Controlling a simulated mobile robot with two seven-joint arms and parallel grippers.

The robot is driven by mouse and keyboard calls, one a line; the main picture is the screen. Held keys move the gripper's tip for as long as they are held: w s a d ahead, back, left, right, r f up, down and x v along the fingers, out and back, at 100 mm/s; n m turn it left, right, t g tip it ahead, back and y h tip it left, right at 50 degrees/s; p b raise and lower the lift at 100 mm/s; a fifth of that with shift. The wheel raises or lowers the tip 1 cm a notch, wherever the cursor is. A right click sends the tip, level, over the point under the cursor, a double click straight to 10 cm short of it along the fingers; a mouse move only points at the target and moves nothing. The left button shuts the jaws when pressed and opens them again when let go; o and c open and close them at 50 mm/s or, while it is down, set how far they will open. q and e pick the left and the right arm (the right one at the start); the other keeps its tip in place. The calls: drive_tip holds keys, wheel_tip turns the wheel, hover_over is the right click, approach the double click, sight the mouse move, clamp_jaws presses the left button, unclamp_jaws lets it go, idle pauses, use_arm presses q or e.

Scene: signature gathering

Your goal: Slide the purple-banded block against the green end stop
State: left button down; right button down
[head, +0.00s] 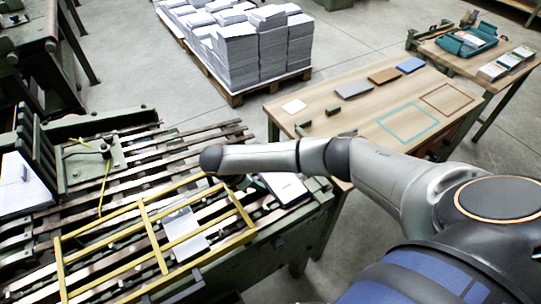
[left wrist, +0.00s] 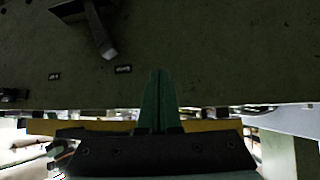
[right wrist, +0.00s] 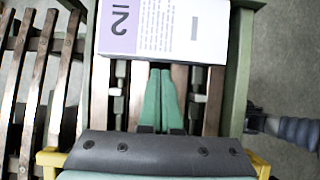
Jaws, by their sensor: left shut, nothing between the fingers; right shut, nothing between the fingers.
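The purple-banded block (right wrist: 165,30) is a white, printed block with a pale purple band at its left end, lying flat on the slats in the right wrist view. In the head view it shows as a white block (head: 285,187) just beyond my right forearm. My right gripper (right wrist: 160,72) is shut and empty, its green fingertips at the block's near long edge; I cannot tell whether they touch. A green rail (right wrist: 237,75) runs along the right; I cannot tell whether it is the end stop. My left gripper (left wrist: 160,75) is shut and empty before a dark green panel.
The slatted conveyor (head: 140,165) carries a yellow frame (head: 145,212) near the block. A wooden table (head: 340,118) stands behind, with a pallet of paper stacks (head: 255,50) farther back. A lever (left wrist: 100,30) sticks out from the panel.

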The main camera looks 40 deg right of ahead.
wheel_tip(320, 180, up, 6)
drive_tip(key=p, duration=0.5)
drive_tip(key=shift+f+p, duration=0.2)
drive_tip(key=shift+p, duration=0.1)
drive_tip(key=shift+s+f, duration=0.1)
drive_tip(key=shift+s, duration=0.05)
